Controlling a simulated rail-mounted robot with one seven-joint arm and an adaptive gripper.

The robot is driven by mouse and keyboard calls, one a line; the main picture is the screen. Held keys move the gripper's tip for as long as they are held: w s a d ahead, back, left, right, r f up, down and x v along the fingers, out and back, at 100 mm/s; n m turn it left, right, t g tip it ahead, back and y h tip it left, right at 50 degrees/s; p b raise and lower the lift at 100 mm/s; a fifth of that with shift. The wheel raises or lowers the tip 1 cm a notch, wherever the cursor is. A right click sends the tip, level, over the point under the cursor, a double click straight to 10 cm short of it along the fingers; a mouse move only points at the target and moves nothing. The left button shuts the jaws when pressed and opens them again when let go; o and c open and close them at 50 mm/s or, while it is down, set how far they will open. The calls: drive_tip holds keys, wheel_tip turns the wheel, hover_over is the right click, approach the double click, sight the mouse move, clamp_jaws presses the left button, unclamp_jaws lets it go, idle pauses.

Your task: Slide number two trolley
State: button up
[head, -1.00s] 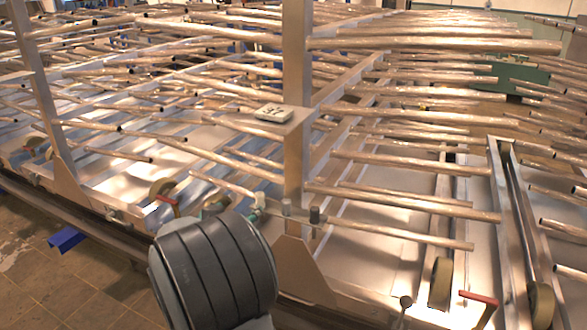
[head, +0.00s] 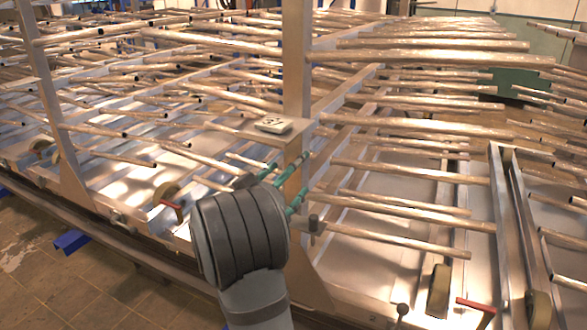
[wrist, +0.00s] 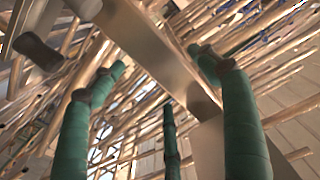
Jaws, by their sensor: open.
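A metal trolley with rows of long tubes has an upright post (head: 297,70) near the middle of the head view. A small label plate (head: 272,125) sits on a bracket beside the post; I cannot read its number. My gripper (head: 292,178) has green fingers and is open at the lower part of this post. In the wrist view my gripper (wrist: 165,75) has its fingers spread, and the post (wrist: 155,45) runs diagonally between the left and right ones. I cannot tell whether any finger touches the post. My wrist hides part of the trolley's base.
Another upright post (head: 55,105) stands to the left. Many tubes (head: 410,212) stick out to the right of the gripper. Wheels (head: 438,290) and a red lever (head: 475,304) are at the lower right. A blue block (head: 70,241) lies by the tiled floor (head: 60,290).

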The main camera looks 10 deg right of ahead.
drive_tip(key=shift+w+d, duration=0.35)
drive_tip(key=shift+w, duration=0.15)
drive_tip(key=c, duration=0.3)
